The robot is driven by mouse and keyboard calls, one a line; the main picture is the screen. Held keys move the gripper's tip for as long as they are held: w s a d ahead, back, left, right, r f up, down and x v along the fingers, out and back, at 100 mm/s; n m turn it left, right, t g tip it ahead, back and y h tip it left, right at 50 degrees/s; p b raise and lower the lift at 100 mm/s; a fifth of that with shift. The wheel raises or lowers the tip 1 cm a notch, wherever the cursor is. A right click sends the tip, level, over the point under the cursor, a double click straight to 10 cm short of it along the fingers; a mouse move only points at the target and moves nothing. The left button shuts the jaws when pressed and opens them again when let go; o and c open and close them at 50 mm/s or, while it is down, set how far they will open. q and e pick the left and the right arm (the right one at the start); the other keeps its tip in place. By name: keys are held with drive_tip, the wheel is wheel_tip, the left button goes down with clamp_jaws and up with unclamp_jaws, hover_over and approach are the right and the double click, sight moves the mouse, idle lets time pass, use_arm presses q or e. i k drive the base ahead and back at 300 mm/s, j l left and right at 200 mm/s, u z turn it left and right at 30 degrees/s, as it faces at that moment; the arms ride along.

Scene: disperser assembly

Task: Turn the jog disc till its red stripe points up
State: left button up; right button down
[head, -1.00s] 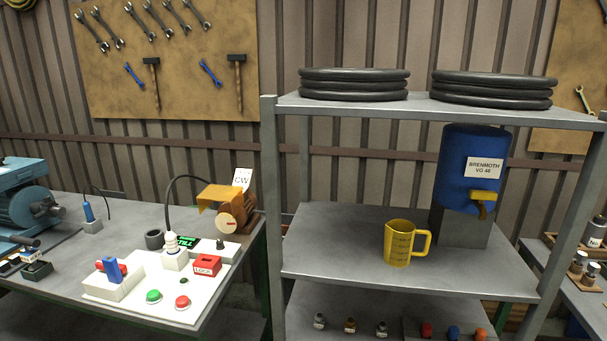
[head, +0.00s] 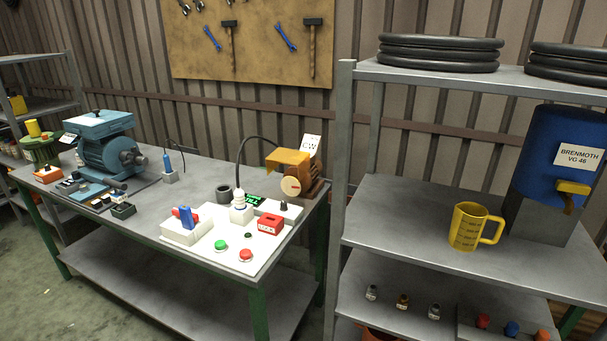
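The jog disc appears to be the pale round disc (head: 291,187) on the front of the small orange-brown motor (head: 313,186) at the right end of the workbench. A small red mark shows on its face, roughly level rather than upright, but it is too small to read exactly. An orange cover (head: 287,158) juts out above the disc. Neither of my grippers is in the head view.
The workbench (head: 210,282) carries a white control panel (head: 223,252) with green (head: 221,245) and red (head: 246,255) buttons, and a blue machine (head: 104,150) at left. A grey shelf (head: 400,215) at right holds a yellow jug (head: 470,226) and blue drum (head: 556,160). Floor shows at lower left.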

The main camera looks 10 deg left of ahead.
sight(291, 187)
drive_tip(key=j+z, duration=0.2)
drive_tip(key=z, duration=0.2)
drive_tip(key=j+z, duration=0.25)
drive_tip(key=z, duration=0.15)
drive_tip(key=j+z, duration=0.2)
drive_tip(key=j, duration=0.3)
drive_tip(key=k+j+z, duration=0.1)
drive_tip(key=j+z, duration=0.15)
drive_tip(key=j, duration=0.6)
drive_tip(key=k+j+z, duration=0.15)
drive_tip(key=j, duration=0.2)
drive_tip(key=k+j, duration=0.1)
drive_tip(key=j, duration=0.25)
drive_tip(key=k+j, duration=0.1)
drive_tip(key=j, duration=0.3)
drive_tip(key=k+j, duration=0.1)
drive_tip(key=j, duration=0.35)
drive_tip(key=k+j+z, duration=0.1)
drive_tip(key=j, duration=0.3)
drive_tip(key=k+j, duration=0.15)
drive_tip(key=j, duration=0.3)
drive_tip(key=k+j, duration=0.15)
drive_tip(key=j, duration=0.25)
drive_tip(key=i+z, duration=0.05)
